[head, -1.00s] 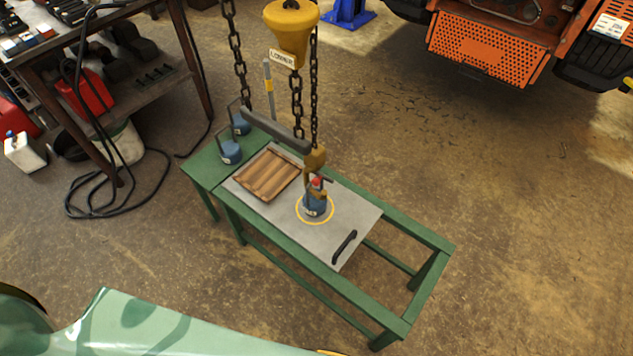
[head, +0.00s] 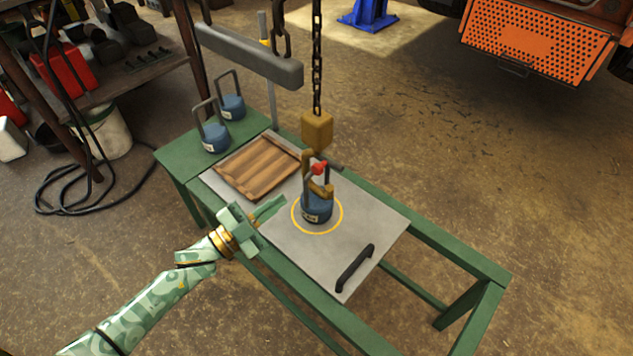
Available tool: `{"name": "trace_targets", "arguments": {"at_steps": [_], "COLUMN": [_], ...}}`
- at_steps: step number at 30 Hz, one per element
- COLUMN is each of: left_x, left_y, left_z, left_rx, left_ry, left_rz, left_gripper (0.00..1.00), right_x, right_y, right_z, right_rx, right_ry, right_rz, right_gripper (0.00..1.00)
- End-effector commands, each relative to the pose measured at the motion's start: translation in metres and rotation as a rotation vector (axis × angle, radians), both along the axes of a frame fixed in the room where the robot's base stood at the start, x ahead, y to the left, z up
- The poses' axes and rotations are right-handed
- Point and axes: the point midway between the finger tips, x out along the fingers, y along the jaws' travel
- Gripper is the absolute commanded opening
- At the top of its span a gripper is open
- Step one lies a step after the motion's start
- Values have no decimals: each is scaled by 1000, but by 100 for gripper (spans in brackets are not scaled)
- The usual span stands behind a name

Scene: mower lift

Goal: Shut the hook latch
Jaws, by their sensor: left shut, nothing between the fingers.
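The brass-coloured hook (head: 318,180) hangs from a yellow block (head: 317,129) on a chain. It is at the handle of a blue weight (head: 317,207), which stands inside the yellow ring on the grey plate. A red-tipped latch (head: 319,168) is at the top of the hook. Whether it closes the hook's mouth is too small to tell. My left gripper (head: 272,208) is shut and empty, over the plate's left edge, to the left of the weight and apart from it. My right gripper is out of view.
The plate (head: 300,248) lies on a green bench frame (head: 460,265). It carries a wooden tray (head: 258,168) and a black handle (head: 355,268). Two more blue weights (head: 214,138) stand at the bench's left end. A grey beam (head: 250,55) hangs above them.

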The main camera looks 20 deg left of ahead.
Motion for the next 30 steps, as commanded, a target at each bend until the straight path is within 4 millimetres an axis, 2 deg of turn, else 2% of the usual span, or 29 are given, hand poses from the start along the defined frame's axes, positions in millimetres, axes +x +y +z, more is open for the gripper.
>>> {"name": "trace_targets", "arguments": {"at_steps": [1, 3, 7, 17, 23, 30], "left_x": [-6, -13, -19, -18, -6, 29], "left_y": [-9, -17, -20, -20, -32, -64], "left_z": [22, 37, 42, 42, 47, 63], "left_rx": [-13, -31, -50, -51, -51, -52], "left_ry": [-60, -113, -143, -145, -146, -145], "left_rz": [-45, -92, -122, -121, -122, -121], "left_gripper": [0, 0, 0, 0, 0, 0], "right_x": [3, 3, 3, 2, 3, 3], "right_y": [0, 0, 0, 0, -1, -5], "right_z": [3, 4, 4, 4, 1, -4], "right_rx": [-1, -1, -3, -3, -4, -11], "right_ry": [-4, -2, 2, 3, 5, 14], "right_rz": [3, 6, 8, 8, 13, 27], "right_gripper": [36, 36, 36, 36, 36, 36]}}
